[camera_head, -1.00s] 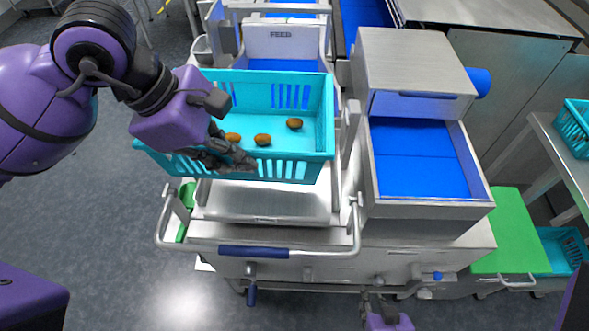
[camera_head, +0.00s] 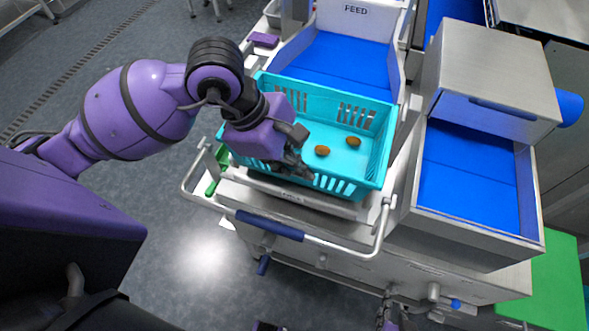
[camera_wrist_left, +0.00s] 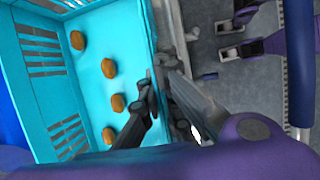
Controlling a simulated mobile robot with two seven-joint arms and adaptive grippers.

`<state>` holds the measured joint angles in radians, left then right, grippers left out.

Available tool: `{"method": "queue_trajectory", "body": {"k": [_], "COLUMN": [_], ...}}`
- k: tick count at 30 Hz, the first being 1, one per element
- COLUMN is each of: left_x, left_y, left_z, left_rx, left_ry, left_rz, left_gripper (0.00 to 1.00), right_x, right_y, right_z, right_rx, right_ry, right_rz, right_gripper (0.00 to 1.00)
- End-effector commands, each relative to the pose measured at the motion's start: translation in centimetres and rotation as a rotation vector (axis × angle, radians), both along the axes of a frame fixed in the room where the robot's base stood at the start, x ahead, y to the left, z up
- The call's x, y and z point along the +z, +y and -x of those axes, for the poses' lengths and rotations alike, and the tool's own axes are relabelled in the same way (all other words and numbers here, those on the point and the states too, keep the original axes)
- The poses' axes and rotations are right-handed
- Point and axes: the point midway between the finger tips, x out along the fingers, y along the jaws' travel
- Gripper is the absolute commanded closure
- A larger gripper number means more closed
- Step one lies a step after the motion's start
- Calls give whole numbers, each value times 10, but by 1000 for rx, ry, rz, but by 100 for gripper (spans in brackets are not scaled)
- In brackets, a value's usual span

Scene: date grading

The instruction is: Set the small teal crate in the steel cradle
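The small teal crate (camera_head: 375,165), with brown dates in it, is over the steel cradle (camera_head: 345,209) at the front of the machine. It looks level and low, its underside close to the cradle; I cannot tell whether it rests fully on it. My left gripper (camera_head: 301,166) is at the crate's near wall. In the left wrist view, one finger is inside the crate (camera_wrist_left: 36,90) and one outside, their tips (camera_wrist_left: 157,76) closed on the wall. My right gripper (camera_head: 390,318) is partly visible at the bottom edge; its fingers are unclear.
A blue-lined chute under a FEED sign (camera_head: 356,9) is behind the crate. A steel bin with blue lining (camera_head: 470,180) stands to the right. A rail with a blue grip (camera_head: 270,226) runs in front. A green lid (camera_head: 555,275) is at far right.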

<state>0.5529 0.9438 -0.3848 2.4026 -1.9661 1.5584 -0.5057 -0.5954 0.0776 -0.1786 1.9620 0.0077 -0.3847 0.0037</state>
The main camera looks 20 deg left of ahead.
Motion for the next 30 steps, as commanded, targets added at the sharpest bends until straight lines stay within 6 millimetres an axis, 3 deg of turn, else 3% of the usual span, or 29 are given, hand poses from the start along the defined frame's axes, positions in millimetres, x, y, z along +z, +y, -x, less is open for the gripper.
{"method": "queue_trajectory", "body": {"k": [6,17,18,22,30], "left_x": [-27,-32,-32,-31,-31], "left_y": [0,0,0,0,0], "left_z": [0,0,0,0,0], "left_rx": [1,0,0,0,0], "left_ry": [0,0,1,1,2], "left_rz": [1,0,0,0,0], "left_gripper": [100,100,92,77,77], "right_x": [-3,-8,-6,-4,-1], "right_y": [-3,-5,-5,-5,-2], "right_z": [4,8,6,5,-1], "right_rx": [7,12,12,9,1], "right_ry": [9,18,14,10,-2], "right_rz": [6,13,13,11,3], "right_gripper": [77,77,77,77,77]}}
